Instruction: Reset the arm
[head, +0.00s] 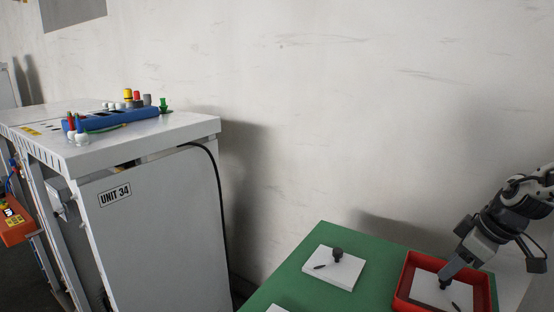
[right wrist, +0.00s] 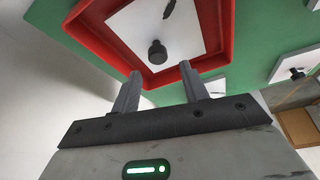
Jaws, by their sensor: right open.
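My right gripper (head: 450,272) comes in from the right and points down over a red tray (head: 403,284). In the right wrist view its two fingers (right wrist: 160,74) are apart with nothing between them. A white plate (head: 427,288) lies inside the tray. A black knob (right wrist: 157,52) stands on this plate just beyond the fingertips, and a small dark piece (right wrist: 169,9) lies near it. The fingers do not appear to be around the knob. My left gripper is in neither view.
The tray stands on a green table (head: 383,250). A grey cabinet marked UNIT 34 (head: 160,220) stands at left. A wall (head: 330,120) runs behind.

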